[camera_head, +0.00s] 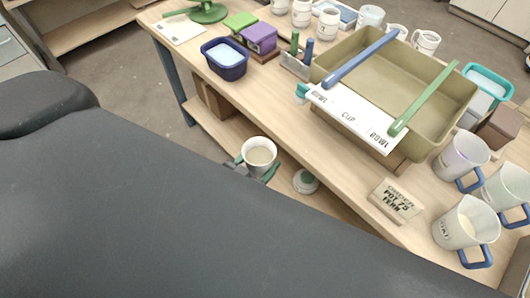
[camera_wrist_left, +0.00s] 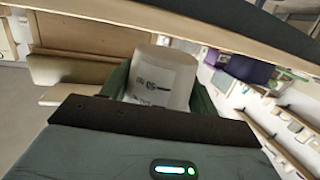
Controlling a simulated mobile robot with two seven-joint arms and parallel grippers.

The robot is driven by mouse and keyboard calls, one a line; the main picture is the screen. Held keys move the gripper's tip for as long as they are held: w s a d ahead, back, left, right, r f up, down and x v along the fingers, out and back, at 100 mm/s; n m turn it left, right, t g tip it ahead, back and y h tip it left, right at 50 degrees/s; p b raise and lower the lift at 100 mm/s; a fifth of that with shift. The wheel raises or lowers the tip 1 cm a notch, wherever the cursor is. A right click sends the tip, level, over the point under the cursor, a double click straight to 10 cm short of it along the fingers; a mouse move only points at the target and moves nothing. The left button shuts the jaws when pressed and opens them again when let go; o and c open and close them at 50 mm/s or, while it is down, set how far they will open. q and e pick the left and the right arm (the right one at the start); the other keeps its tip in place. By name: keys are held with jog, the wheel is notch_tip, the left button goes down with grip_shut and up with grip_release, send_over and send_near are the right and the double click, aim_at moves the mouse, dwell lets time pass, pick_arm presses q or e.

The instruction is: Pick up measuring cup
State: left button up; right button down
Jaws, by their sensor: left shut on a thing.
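A white measuring cup (camera_head: 259,153) with pale liquid inside is held near the table's front edge in the head view. My left gripper (camera_head: 256,168) is shut on it, with its green fingers on either side of the cup. In the left wrist view the cup (camera_wrist_left: 163,78) shows dark printed marks and sits between the fingers of my left gripper (camera_wrist_left: 160,92). The cup looks roughly upright in the head view. My right gripper is not in view.
The wooden table (camera_head: 352,222) carries a large tan basin (camera_head: 330,72) with a blue and a green stick across it. Several jugs with blue handles, one of them (camera_head: 467,222) nearest, stand at the right. A small sign (camera_head: 396,200) and a blue tub (camera_head: 224,58) stand near the front edge.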

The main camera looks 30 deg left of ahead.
pick_arm(q)
jog(key=shift+s+a, duration=0.1)
jog(key=shift+s, duration=0.45)
dwell(0.6)
jog(key=shift+r, duration=0.15)
dwell(0.7)
jog(key=w+a+r+n+y, duration=0.1)
jog(key=w+r, duration=0.3)
jog(key=r, duration=0.3)
jog(key=w+a+r+y, duration=0.1)
jog(key=w+r, duration=0.3)
jog(key=r, duration=0.4)
jog(key=shift+a+r+n+y, duration=0.3)
jog(key=shift+a+n, duration=0.1)
jog(key=shift+a, duration=0.2)
jog(key=shift+d, duration=0.1)
